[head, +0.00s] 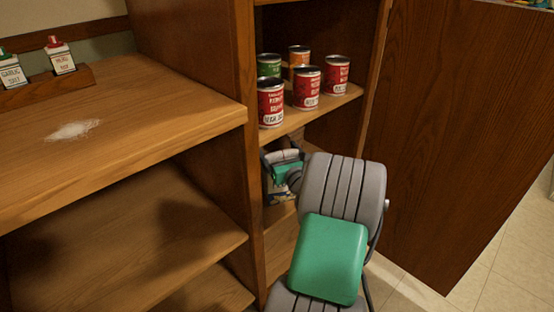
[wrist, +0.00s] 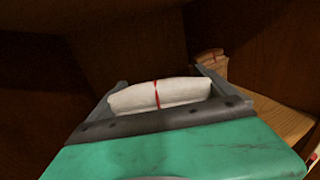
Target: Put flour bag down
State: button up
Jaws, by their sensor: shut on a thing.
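The flour bag (wrist: 160,96) is a white packet with a red line down its middle. In the wrist view it sits between the two grey fingers of my gripper (wrist: 160,84), which is shut on it. In the head view my gripper (head: 284,170) reaches into the cabinet compartment below the shelf of cans. My arm hides much of that compartment. The bag's underside is hidden, so I cannot tell whether it touches a surface.
Several cans (head: 305,88) stand on the shelf (head: 330,103) above my gripper. A tan packet (wrist: 211,62) stands beyond the right finger in the wrist view. A cabinet upright (head: 240,120) borders the left, a wooden door (head: 455,130) the right. White powder (head: 75,130) lies on the counter.

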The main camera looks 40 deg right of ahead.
jog(key=shift+a+r, duration=0.1)
jog(key=shift+a, duration=0.05)
jog(key=o, duration=1.7)
jog(key=shift+f, duration=0.25)
jog(key=shift+o, duration=0.2)
jog(key=shift+r, duration=0.2)
jog(key=p+v, duration=0.2)
jog(key=v, duration=1)
jog(key=shift+p, duration=0.3)
jog(key=shift+f, duration=0.1)
